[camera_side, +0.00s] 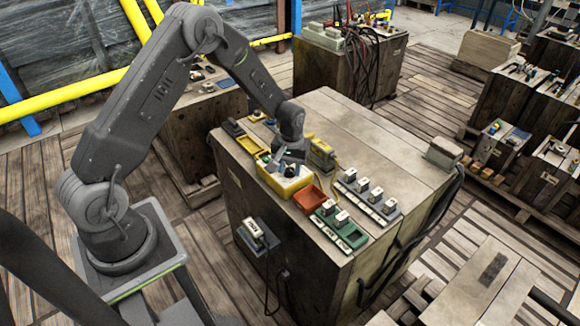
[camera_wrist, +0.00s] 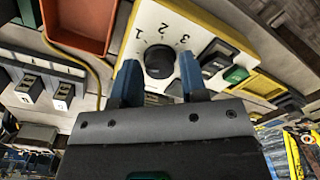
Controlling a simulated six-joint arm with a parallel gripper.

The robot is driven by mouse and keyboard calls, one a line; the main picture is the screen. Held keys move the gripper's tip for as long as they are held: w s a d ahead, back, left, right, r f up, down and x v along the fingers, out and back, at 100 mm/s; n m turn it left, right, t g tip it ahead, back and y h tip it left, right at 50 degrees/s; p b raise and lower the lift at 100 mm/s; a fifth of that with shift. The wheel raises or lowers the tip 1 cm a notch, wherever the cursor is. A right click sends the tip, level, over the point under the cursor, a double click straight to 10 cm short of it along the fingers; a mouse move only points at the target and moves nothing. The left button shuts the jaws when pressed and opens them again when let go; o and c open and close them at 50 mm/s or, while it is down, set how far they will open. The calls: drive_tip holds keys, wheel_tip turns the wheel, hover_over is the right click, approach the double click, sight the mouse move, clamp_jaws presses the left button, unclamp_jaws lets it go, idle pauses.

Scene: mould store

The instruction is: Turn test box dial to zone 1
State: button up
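The test box (camera_side: 284,187) is yellow with a white top and sits on the wooden crate in the side view. In the wrist view its white face (camera_wrist: 200,22) carries a round black dial (camera_wrist: 159,60) with the numbers 1, 2 and 3 in an arc around it. I cannot make out which number the dial points to. My gripper (camera_wrist: 159,78) is open, with one blue finger on each side of the dial's near edge and the dial between and slightly beyond the tips. Contact with the dial cannot be told. In the side view my gripper (camera_side: 288,160) is over the box and hides the dial.
The crate's right part (camera_side: 385,135) is mostly clear.

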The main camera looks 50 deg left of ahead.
drive_tip(key=c, duration=0.6)
drive_tip(key=shift+c, duration=0.3)
drive_tip(key=shift+m, duration=0.3)
drive_tip(key=m, duration=0.3)
drive_tip(key=shift+m, duration=2)
drive_tip(key=o, duration=0.7)
drive_tip(key=shift+c, duration=0.2)
